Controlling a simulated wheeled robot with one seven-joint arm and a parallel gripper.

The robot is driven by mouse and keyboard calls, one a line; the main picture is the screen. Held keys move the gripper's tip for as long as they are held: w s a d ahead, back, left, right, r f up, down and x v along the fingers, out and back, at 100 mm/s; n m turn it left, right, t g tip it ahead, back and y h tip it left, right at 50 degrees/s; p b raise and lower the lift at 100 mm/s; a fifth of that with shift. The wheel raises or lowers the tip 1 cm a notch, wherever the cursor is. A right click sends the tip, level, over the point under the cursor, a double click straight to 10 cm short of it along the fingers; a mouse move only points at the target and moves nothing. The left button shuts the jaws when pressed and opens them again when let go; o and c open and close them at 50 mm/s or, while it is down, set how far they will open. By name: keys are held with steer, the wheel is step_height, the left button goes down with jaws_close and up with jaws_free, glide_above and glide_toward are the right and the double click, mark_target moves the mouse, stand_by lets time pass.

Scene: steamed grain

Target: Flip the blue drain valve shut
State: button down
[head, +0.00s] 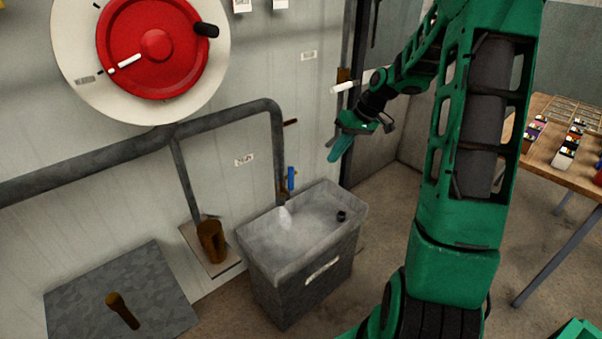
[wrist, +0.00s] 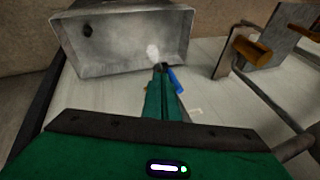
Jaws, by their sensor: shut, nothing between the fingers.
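The blue drain valve (head: 291,178) is a small lever on the grey pipe above the sink basin. Its blue lever stands about upright in the head view. In the wrist view the blue lever (wrist: 176,80) shows just to the right of my fingertips, partly behind them. My gripper (head: 335,153) is shut and empty, with its green fingers pointing down and left. In the head view it is up and to the right of the valve, apart from it. In the wrist view the gripper (wrist: 161,75) has its fingers together; whether they touch the lever cannot be told.
A grey basin (head: 253,262) stands below the valve, with white water or steam (head: 284,216) at the pipe outlet. A large red wheel (head: 150,60) is on the wall at upper left. A brown cylinder (head: 211,242) stands left of the basin. A wooden table (head: 545,165) stands at right.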

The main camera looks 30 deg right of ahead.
steer(key=shift+n+t+y, duration=0.4)
steer(key=shift+t+y, duration=0.3)
steer(key=shift+y, duration=0.2)
steer(key=w, duration=0.1)
steer(key=w+d+f, duration=0.1)
steer(key=w, duration=0.1)
steer(key=w+f, duration=0.1)
steer(key=w, duration=0.1)
steer(key=shift+d, duration=0.4)
glide_toward(291, 184)
steer(key=w+f, duration=0.4)
steer(key=shift+s+a, duration=0.2)
steer(key=shift+a, duration=0.1)
steer(key=shift+s+r, duration=0.1)
